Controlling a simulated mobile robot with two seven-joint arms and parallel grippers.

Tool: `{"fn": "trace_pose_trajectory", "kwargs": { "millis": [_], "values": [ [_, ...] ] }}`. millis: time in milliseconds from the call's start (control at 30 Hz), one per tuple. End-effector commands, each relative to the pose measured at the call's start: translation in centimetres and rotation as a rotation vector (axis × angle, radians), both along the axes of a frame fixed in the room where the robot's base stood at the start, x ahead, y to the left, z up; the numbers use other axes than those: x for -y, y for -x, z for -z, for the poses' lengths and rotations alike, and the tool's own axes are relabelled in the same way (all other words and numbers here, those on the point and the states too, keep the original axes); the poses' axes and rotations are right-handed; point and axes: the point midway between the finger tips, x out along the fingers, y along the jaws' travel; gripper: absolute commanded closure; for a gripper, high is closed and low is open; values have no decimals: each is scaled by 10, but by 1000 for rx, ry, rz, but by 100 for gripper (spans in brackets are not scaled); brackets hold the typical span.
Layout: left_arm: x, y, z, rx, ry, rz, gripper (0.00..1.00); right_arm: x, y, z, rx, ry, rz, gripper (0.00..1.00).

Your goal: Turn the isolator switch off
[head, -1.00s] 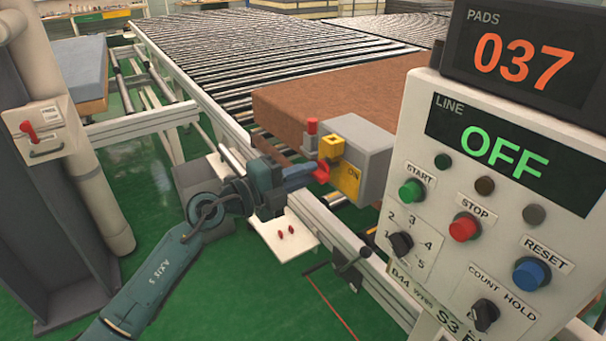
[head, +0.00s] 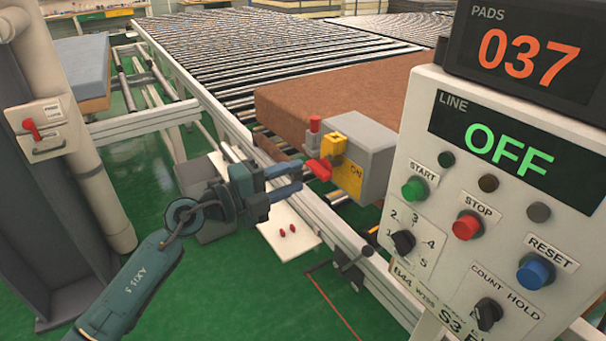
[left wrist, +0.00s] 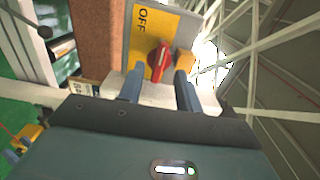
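In the left wrist view, "OFF" is printed on the plate (left wrist: 160,25), and the red handle (left wrist: 158,60) lies roughly lengthwise in the picture, one end towards the label's side. My left gripper (head: 301,176) is open, its blue fingers apart and just short of the handle. In the left wrist view, the handle shows between and beyond the fingertips (left wrist: 159,75). My right gripper is not in view.
A control panel (head: 470,190) stands close on the right; its line display (head: 497,145) reads OFF. A brown mattress (head: 300,108) lies on the roller conveyor (head: 230,55) behind the switch box. A yellow block (head: 333,145) sits beside the handle. A grey post stands at left.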

Motion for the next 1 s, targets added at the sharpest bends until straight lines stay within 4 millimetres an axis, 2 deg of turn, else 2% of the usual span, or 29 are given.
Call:
{"fn": "trace_pose_trajectory", "kwargs": {
  "millis": [33, 200, 400, 600, 900, 1000],
  "values": [
    [-11, 7, 4, -1, -5, -2, 65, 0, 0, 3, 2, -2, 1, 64],
    [-42, 31, 4, -3, -5, 0, 65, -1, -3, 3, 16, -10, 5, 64],
    [-67, 49, 3, -2, -3, 0, 65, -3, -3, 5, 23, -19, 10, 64],
    [-77, 56, 1, -1, -2, 1, 65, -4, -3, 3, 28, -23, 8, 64],
    [-77, 57, 1, -2, 4, 1, 65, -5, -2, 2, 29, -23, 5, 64],
    [-74, 61, 6, -26, 67, -4, 65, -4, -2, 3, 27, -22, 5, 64]
  ]
}}
